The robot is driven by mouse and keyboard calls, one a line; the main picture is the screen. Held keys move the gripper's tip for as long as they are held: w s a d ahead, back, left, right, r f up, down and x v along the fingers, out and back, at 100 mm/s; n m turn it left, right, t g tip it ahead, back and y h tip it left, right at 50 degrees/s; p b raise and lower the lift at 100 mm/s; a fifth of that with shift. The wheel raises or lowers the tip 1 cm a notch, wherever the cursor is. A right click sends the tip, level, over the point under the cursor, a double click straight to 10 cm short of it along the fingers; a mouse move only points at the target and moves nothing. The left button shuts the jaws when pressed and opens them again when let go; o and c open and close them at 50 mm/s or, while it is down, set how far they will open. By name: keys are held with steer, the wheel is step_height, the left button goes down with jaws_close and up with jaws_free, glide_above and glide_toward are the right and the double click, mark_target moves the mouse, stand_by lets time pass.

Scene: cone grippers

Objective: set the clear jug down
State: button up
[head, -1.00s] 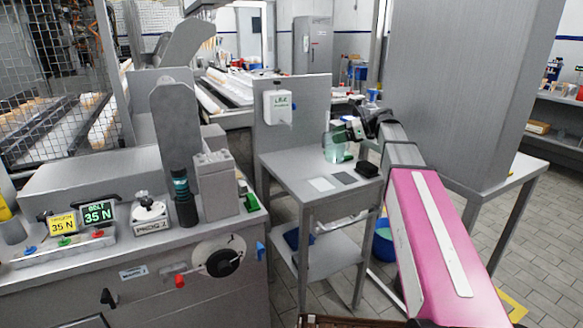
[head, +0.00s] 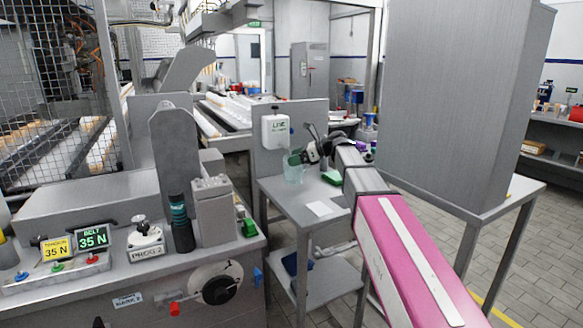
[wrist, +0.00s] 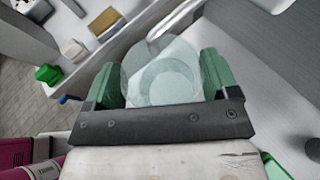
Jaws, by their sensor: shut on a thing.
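The clear jug (head: 293,171) is see-through with a pale green-blue tint. It is upright over the back left part of the small grey side table (head: 283,199), near the upright back panel. My gripper (head: 302,158) holds it from the right side. In the wrist view, the jug (wrist: 163,78) sits between the two green fingers of my gripper (wrist: 161,82), which are shut on it. I cannot tell whether its base touches the tabletop.
A white dispenser (head: 275,130) hangs on the back panel close above the jug. A white card (head: 319,208) lies on the tabletop's front part. The machine console (head: 100,275) stands left, and a tall grey cabinet (head: 450,100) stands right.

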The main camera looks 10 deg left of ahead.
steer(key=shift+x, duration=0.9)
steer(key=shift+f, duration=1.4)
steer(key=o, duration=1.4)
steer(key=shift+f, duration=0.15)
steer(key=shift+d, duration=0.1)
steer(key=shift+d+r, duration=0.2)
steer(key=shift+r, duration=0.05)
steer(key=v, duration=1.1)
steer(key=shift+d, duration=0.25)
